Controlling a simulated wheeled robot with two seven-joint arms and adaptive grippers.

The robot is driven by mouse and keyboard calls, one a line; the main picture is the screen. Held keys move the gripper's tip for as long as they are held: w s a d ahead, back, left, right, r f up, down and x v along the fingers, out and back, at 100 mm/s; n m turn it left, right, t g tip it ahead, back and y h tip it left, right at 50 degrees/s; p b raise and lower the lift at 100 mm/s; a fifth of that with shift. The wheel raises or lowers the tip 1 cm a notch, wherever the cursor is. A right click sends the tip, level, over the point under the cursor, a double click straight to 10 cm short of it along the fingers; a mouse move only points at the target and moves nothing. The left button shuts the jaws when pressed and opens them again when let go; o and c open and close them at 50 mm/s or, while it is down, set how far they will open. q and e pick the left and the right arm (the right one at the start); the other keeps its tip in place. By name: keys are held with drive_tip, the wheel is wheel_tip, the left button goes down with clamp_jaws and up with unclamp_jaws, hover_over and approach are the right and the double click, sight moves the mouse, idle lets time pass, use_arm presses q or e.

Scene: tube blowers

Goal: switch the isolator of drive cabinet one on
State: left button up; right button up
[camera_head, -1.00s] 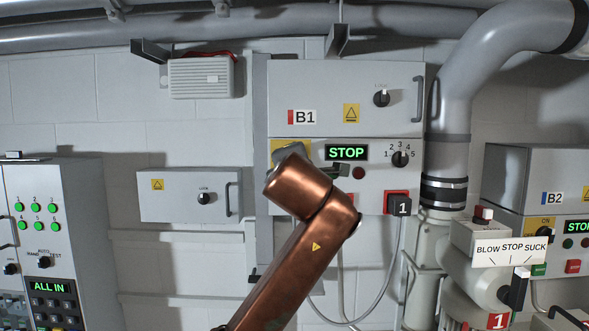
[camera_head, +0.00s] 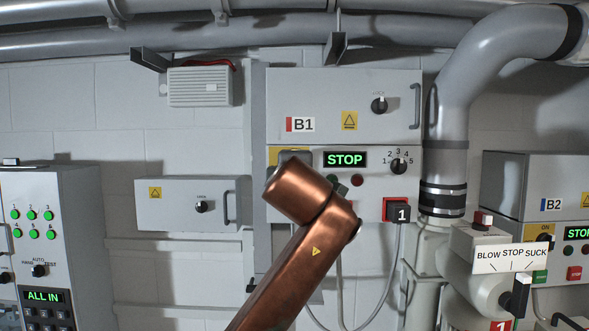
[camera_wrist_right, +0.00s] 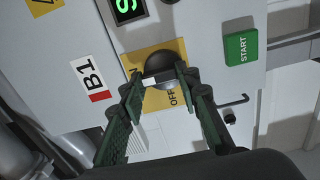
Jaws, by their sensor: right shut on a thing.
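Drive cabinet B1 (camera_head: 345,92) is on the wall in the middle of the head view, its display reading STOP. Its isolator's yellow plate (camera_head: 272,153) is mostly hidden behind my right arm there. In the right wrist view the isolator's round black knob (camera_wrist_right: 161,64) sits on the yellow plate (camera_wrist_right: 136,62), with OFF and part of ON legible. My right gripper (camera_wrist_right: 160,80) is shut on the knob's grip, one green finger on each side. The exact knob angle is hard to tell. My left gripper is not in view.
A green START button (camera_wrist_right: 241,49) is beside the plate. A grey pipe (camera_head: 447,110) and cabinet B2 (camera_head: 521,174) stand to the right.

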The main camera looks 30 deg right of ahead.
drive_tip(key=o, duration=1.2)
drive_tip(key=shift+c, duration=0.2)
drive_tip(key=v, duration=1.2)
drive_tip(key=shift+d, duration=0.1)
